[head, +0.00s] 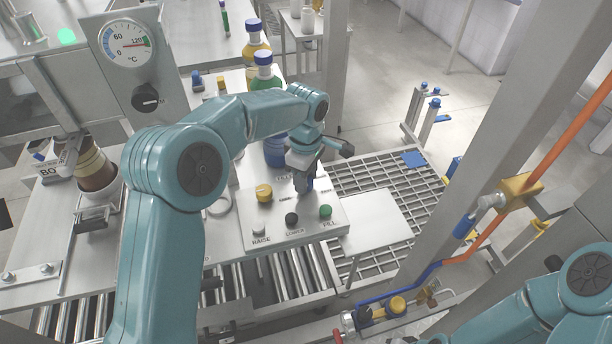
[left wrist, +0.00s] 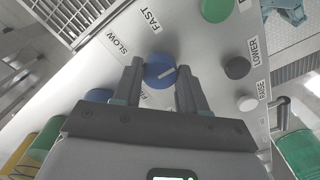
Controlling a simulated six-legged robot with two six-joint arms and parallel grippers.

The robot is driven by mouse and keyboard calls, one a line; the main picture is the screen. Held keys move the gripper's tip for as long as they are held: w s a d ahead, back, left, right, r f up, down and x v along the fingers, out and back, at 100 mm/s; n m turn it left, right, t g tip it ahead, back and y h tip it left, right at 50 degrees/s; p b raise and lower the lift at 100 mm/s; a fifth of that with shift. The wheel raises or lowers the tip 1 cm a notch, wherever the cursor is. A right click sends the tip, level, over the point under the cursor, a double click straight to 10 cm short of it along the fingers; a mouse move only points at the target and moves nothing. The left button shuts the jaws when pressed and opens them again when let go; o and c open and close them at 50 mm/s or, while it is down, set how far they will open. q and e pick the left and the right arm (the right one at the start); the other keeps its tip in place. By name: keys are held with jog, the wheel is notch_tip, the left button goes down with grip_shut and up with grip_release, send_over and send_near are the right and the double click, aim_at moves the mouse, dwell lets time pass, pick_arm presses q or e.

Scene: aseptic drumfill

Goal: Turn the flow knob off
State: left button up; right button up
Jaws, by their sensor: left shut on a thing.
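The blue flow knob (left wrist: 160,71) sits on the grey control panel (head: 288,238), between the fingers of my left gripper (left wrist: 160,88) in the left wrist view. The fingers are shut on its two sides. A white line on the knob points to the right and slightly up in that view. The labels FAST and SLOW are printed beyond the knob; a label nearer the gripper is partly hidden. In the head view my left gripper (head: 305,185) reaches down onto the panel's back right part and hides most of the knob. My right gripper is out of view.
Close by on the panel are a yellow knob (head: 264,193), a white RAISE button (head: 258,229), a black LOWER button (head: 291,219) and a green FILL button (head: 326,211). Bottles with blue caps (head: 263,58) stand behind. A dial gauge (head: 127,43) is at upper left.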

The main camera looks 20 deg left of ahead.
pick_arm(q)
jog(key=o, duration=1.1)
jog(key=shift+a, duration=0.1)
jog(key=shift+c, duration=0.2)
notch_tip(320, 180, up, 16)
jog(key=p, duration=0.2)
jog(key=shift+r, duration=0.15)
